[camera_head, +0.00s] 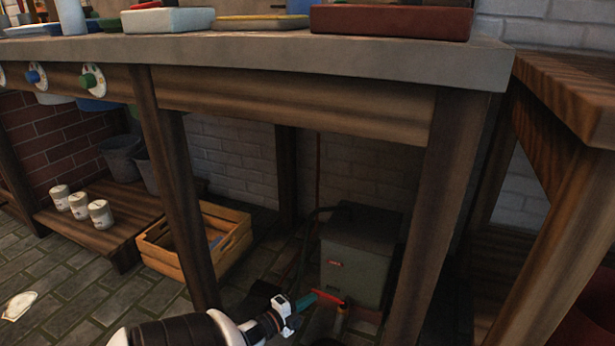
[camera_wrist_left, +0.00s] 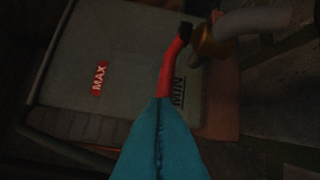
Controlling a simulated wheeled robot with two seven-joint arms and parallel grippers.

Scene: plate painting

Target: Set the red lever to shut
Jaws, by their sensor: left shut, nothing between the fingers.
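The red lever (camera_head: 328,297) sits low under the table, in front of a grey-green box (camera_head: 357,255). In the left wrist view the lever (camera_wrist_left: 168,75) runs from a dark end by a brass valve fitting (camera_wrist_left: 208,48) down to my fingertips. My left gripper (camera_head: 304,301) has teal fingers, which are shut (camera_wrist_left: 161,105) with nothing held. Their tips overlap the lever's near end in the picture; I cannot tell whether they touch it. The box bears a red MAX label (camera_wrist_left: 99,78) and a MIN label (camera_wrist_left: 178,91). My right gripper is out of view.
A table leg (camera_head: 435,215) stands right of the box, and another leg (camera_head: 172,190) stands left of my arm. The tabletop (camera_head: 400,52) spans above. A wooden crate (camera_head: 165,262) and several white cups (camera_head: 80,205) are at the left. A grey pipe (camera_wrist_left: 262,20) meets the valve.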

